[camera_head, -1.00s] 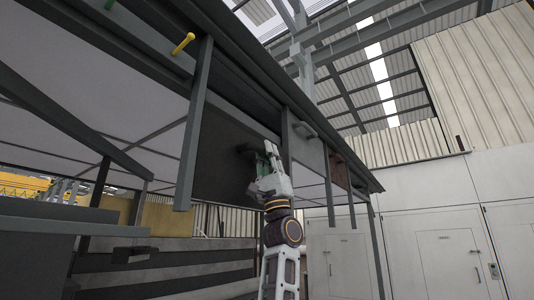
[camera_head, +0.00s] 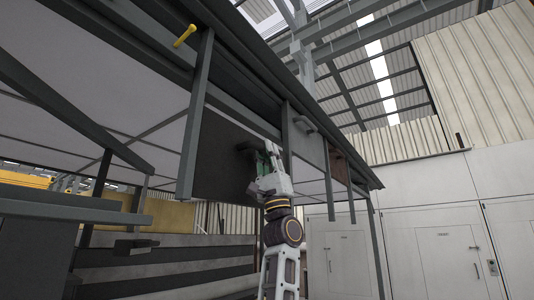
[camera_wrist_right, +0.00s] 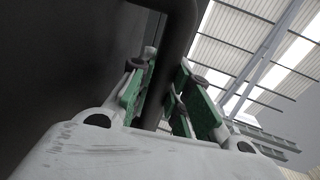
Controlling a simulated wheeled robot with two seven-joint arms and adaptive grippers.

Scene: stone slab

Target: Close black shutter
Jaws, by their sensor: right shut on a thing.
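The black shutter (camera_head: 222,160) is a dark panel hanging between two grey posts under the overhead frame in the head view. It also fills the left of the right wrist view (camera_wrist_right: 60,60). A dark bar handle (camera_wrist_right: 180,45) stands out from it. My right gripper (camera_head: 266,160) reaches up to the shutter's right part and is shut on the handle. In the right wrist view the green-padded fingers (camera_wrist_right: 160,95) lie on both sides of the bar. My left gripper does not show.
A grey shutter (camera_head: 307,150) with its own handle hangs just right of the black one. Grey posts (camera_head: 196,115) flank the shutter. A yellow peg (camera_head: 184,36) sticks out at upper left. White cabinets (camera_head: 440,240) stand at the right.

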